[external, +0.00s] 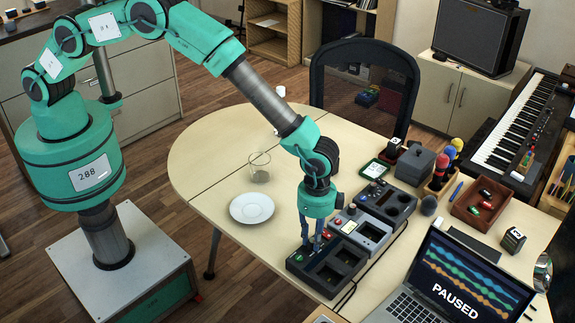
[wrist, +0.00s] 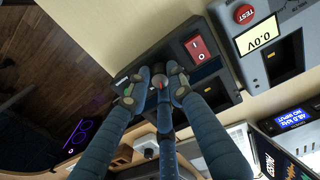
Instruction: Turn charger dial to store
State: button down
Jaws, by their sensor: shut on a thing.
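The charger (external: 345,272) is a dark box with recessed bays at the table's front edge. Its dial (wrist: 159,81) shows in the wrist view as a dark knob with a small red mark. My gripper (external: 313,246) reaches straight down onto the charger's left end, and its fingers hide the dial in the external view. In the wrist view my gripper (wrist: 155,90) is shut around the dial, a fingertip on either side. A red rocker switch (wrist: 197,47) sits beside it on the charger. The dial's labels are mostly covered, and I cannot read its setting.
A grey tester (external: 363,231) with a red TEST button (wrist: 243,14) stands right beside the charger. Another dark device (external: 388,203) stands beyond it. A laptop (external: 452,285) is at the right.

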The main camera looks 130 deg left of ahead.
jog(key=shift+s+f+m, duration=0.1)
jog(key=shift+m, duration=1.5)
jog(key=c, duration=1.5)
grip_release()
jog(key=shift+c, duration=0.2)
jog(key=shift+r, duration=0.55)
notch_tip(320, 180, up, 11)
jog(key=shift+a, duration=0.2)
